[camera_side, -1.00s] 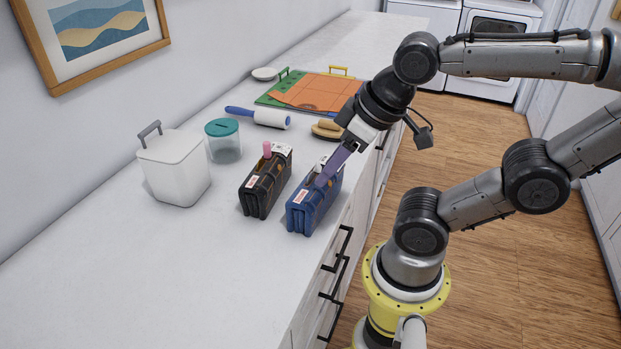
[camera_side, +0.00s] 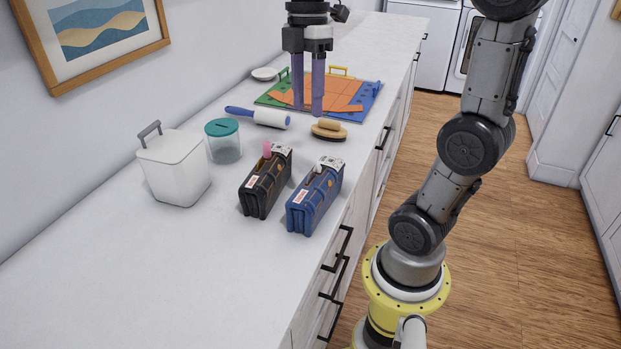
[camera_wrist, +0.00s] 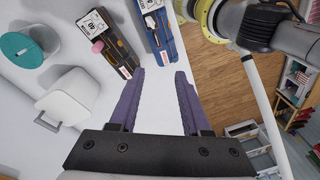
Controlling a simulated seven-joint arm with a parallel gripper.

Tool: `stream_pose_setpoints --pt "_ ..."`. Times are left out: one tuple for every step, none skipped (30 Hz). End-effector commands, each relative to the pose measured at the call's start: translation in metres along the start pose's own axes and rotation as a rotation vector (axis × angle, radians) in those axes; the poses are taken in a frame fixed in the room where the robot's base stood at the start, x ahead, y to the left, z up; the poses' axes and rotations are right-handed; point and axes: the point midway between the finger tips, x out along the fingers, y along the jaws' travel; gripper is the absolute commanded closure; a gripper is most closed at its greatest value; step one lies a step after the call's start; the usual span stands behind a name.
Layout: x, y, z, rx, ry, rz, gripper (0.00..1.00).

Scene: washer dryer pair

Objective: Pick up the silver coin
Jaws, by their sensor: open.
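I cannot make out a silver coin in either view. My gripper (camera_side: 311,113) points down with its two purple fingers apart and nothing between them. In the side view it hangs in front of the colourful board, above the counter behind the brush and the two small cases. In the wrist view its fingers (camera_wrist: 158,74) are spread over bare white counter. The blue case (camera_side: 315,198) and the black case (camera_side: 265,183) stand upright on the counter; they also show at the top of the wrist view, the blue one (camera_wrist: 160,38) and the black one (camera_wrist: 113,42).
A colourful board (camera_side: 270,99) lies at the back. The front of the counter (camera_side: 150,270) is clear.

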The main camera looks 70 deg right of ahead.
Motion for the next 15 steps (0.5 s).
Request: stream_pose_setpoints --pt "0.004 0.006 0.005 0.024 0.001 -0.016 0.52" --pt "0.006 0.007 0.007 0.033 0.001 -0.023 0.52" --pt "0.008 0.008 0.009 0.042 0.001 -0.028 0.52" --pt "0.010 0.008 0.010 0.045 0.002 -0.027 0.52" --pt "0.013 0.008 0.010 0.046 0.002 -0.027 0.52" --pt "0.018 0.007 0.011 0.047 0.002 -0.028 0.52" --pt "0.022 0.007 0.010 0.046 0.001 -0.028 0.52" --pt "0.028 0.007 0.010 0.046 0.001 -0.028 0.52" --pt "0.035 0.006 0.010 0.046 0.001 -0.028 0.52" --pt "0.041 0.006 0.010 0.045 0.001 -0.030 0.52" --pt "0.047 0.006 0.010 0.045 0.001 -0.029 0.52" --pt "0.055 0.006 0.010 0.045 0.001 -0.028 0.52" --pt "0.060 0.006 0.010 0.045 0.001 -0.027 0.52" --pt "0.066 0.005 0.010 0.045 0.000 -0.028 0.52" --pt "0.072 0.006 0.010 0.045 0.001 -0.027 0.52"
